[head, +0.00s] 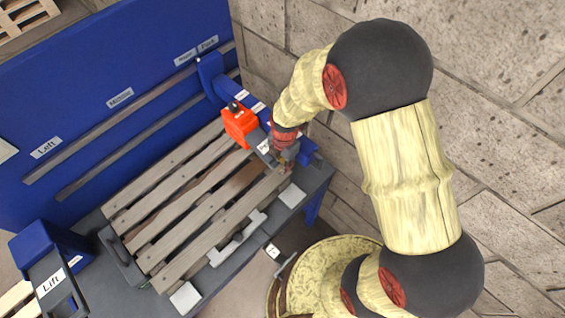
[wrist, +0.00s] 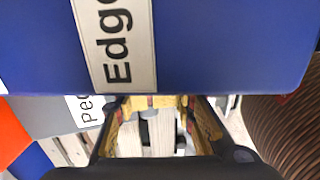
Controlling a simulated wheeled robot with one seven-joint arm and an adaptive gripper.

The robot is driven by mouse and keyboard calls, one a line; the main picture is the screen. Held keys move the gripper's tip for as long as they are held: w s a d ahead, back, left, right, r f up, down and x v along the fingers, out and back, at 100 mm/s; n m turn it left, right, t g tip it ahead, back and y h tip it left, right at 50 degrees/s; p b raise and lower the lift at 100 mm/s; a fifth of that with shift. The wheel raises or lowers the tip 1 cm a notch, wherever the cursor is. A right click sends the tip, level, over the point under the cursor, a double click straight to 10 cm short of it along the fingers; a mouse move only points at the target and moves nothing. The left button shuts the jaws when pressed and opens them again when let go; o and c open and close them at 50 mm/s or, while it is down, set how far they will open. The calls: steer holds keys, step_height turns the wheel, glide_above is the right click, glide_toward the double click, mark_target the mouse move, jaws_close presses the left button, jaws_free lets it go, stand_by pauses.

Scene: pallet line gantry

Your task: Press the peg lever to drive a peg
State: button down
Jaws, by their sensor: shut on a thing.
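My gripper (head: 287,158) is at the right end of the pallet, beside the tool head on the blue gantry. In the wrist view my gripper (wrist: 160,112) has its yellow-and-black fingers on either side of a small part, mostly hidden under the blue block. A grey piece (wrist: 45,115) with a label starting "Pe" is just left of the fingers; this grey labelled part also shows in the head view (head: 264,148). I take the held part to be the peg lever. Pegs cannot be made out. The wooden pallet (head: 190,200) lies flat below.
An orange unit (head: 238,123) with a black knob is on the gantry. A blue block labelled "Edge" (wrist: 220,45) fills the upper wrist view. The blue panel (head: 90,85) stands behind, with rails and position labels. A "Lift" station (head: 45,245) is at left; a stone wall (head: 500,60) is at right.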

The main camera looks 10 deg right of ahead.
steer(key=shift+s+f, duration=0.3)
steer(key=shift+s, duration=0.2)
steer(key=shift+a+r, duration=0.15)
steer(key=shift+r, duration=0.15)
step_height(320, 180, up, 12)
steer(key=shift+w+d, duration=0.15)
steer(key=shift+d, duration=0.15)
